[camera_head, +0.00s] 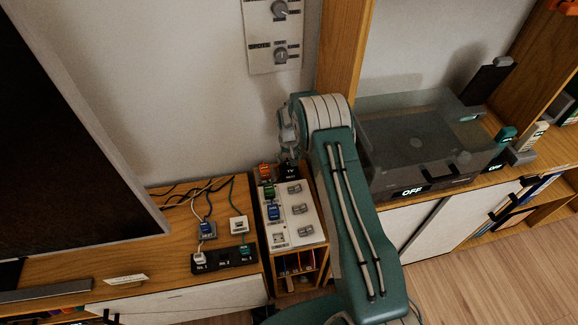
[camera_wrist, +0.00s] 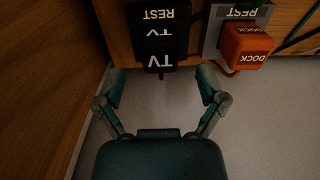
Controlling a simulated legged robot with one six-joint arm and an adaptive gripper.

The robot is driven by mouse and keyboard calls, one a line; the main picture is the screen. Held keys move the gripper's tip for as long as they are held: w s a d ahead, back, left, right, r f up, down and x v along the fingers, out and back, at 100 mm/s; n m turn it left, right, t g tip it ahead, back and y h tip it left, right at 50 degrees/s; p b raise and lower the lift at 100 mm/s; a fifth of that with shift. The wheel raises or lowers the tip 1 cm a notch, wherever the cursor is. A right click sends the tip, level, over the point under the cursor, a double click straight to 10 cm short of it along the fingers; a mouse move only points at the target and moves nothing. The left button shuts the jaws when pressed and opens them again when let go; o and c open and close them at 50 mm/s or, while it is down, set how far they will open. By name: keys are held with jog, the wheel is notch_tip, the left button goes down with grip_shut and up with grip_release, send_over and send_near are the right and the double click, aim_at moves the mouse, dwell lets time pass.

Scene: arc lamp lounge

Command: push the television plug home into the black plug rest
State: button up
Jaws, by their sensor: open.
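The black television plug (camera_wrist: 153,61), lettered TV, is at the near end of the black plug rest (camera_wrist: 150,16), lettered TV REST, in the wrist view. Black on black, I cannot tell how deep the plug sits. In the head view the black rest (camera_head: 291,171) shows at the back of the white-topped socket unit, partly behind my arm. My gripper (camera_wrist: 161,84) is open and empty, with one finger on either side below the plug and clear space between. In the head view my gripper (camera_head: 288,148) is above the back of this unit, its fingertips hard to make out.
An orange DOCK plug (camera_wrist: 246,45) is close right of the television rest in the wrist view. Blue and green plugs stand along the unit in the head view. A television screen (camera_head: 60,130) is left; a smoky-lidded turntable (camera_head: 410,140) is right. Knobs (camera_head: 281,55) are on the wall.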

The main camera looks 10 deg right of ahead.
notch_tip(320, 180, up, 7)
jog(key=shift+f, duration=0.1)
dwell(0.6)
jog(key=shift+r, duration=0.2)
jog(key=s+r+t, duration=0.1)
jog(key=s+r, duration=0.3)
jog(key=r, duration=0.5)
jog(key=s+r+t, duration=0.1)
jog(key=s+r, duration=0.4)
jog(key=r, duration=0.4)
jog(key=s+r+t, duration=0.1)
jog(key=s+r, duration=0.3)
jog(key=r, duration=0.5)
jog(key=s+r+t, duration=0.1)
jog(key=s+r, duration=0.2)
jog(key=s, duration=1)
jog(key=s+r+t, duration=0.1)
jog(key=s+r, duration=0.2)
jog(key=s, duration=1)
jog(key=shift+r+t, duration=0.3)
jog(key=shift+s, duration=0.1)
